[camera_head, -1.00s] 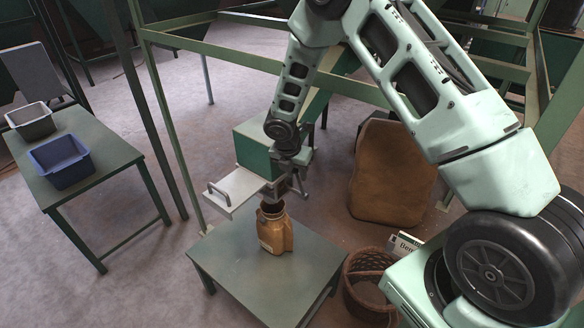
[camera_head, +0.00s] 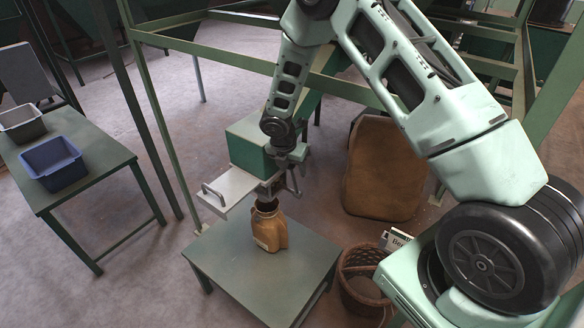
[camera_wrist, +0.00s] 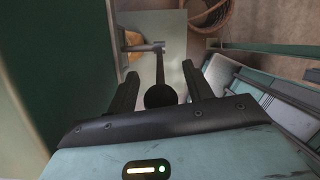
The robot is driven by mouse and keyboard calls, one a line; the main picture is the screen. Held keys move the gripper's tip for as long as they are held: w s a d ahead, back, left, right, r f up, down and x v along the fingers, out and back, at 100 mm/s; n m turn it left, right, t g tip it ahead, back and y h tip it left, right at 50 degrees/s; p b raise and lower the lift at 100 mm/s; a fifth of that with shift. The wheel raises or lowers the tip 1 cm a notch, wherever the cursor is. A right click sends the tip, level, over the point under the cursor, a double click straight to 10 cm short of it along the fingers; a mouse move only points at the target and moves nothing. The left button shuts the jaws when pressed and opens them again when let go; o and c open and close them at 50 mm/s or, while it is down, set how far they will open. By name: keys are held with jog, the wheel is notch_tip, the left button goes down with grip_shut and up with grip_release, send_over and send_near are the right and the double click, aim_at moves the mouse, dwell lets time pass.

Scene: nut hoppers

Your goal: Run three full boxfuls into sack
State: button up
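A small tan sack (camera_head: 268,232) stands upright with its dark mouth open on a low green table (camera_head: 225,262). Just above it is a green metal box (camera_head: 249,146) with a pale slide plate (camera_head: 229,190) and handle sticking out to the left. My gripper (camera_head: 291,172) is at the box's right side, above the sack. In the wrist view my gripper (camera_wrist: 160,80) has its two dark fingers apart, on either side of a dark ball knob (camera_wrist: 160,96) on a rod. Gaps show beside the knob. Part of the sack (camera_wrist: 134,44) shows there. The box's inside is hidden.
A big brown sack-like bulk (camera_head: 385,172) stands behind, by the green frame legs. A wicker basket (camera_head: 361,283) with a partly hidden label sits right of the low table. At left, a side table (camera_head: 105,160) holds a blue bin (camera_head: 55,163) and a grey bin (camera_head: 21,123).

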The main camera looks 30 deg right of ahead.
jog(key=b+v, duration=0.2)
jog(key=v, duration=1)
dwell(0.3)
jog(key=d+f+m, duration=0.1)
jog(key=f+m, duration=0.3)
jog(key=m, duration=0.3)
jog(key=d+f+m+p, duration=0.1)
jog(key=f+m, duration=0.2)
jog(key=m, duration=0.5)
jog(key=f+m, duration=0.4)
jog(key=m, duration=0.3)
jog(key=shift+w+d+f+g+y, duration=0.3)
jog(key=shift+w+d+g+y, duration=0.1)
